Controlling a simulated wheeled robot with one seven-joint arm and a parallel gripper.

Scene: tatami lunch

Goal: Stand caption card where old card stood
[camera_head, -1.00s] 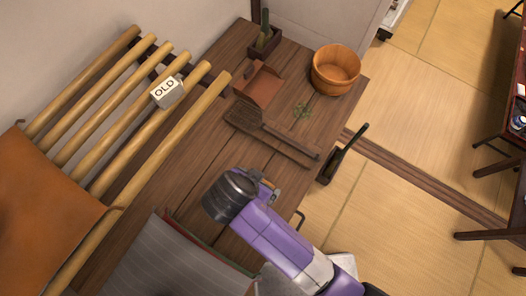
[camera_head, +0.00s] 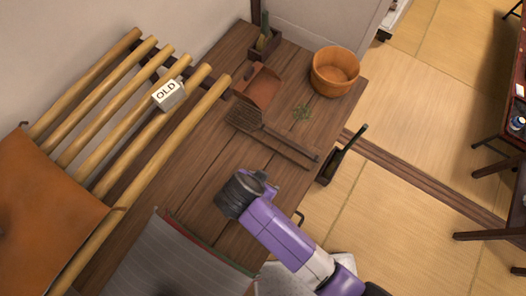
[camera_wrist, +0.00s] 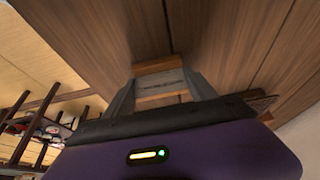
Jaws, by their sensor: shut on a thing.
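A white block marked OLD (camera_head: 167,95) sits among the bamboo poles (camera_head: 150,130) at the left in the head view. My gripper (camera_wrist: 161,86) is shut on a small piece with a grey band and wood-coloured edges (camera_wrist: 159,66), seen between the two fingers in the wrist view. It may be the caption card; I cannot read any face of it. In the head view my gripper (camera_head: 270,188) is over the front part of the wooden table (camera_head: 200,165), right of and below the OLD block. The wrist hides most of the held piece there.
A planter box (camera_head: 264,44) stands at the back. A grey striped cloth (camera_head: 165,265) lies in front, an orange-brown cover (camera_head: 45,195) at left.

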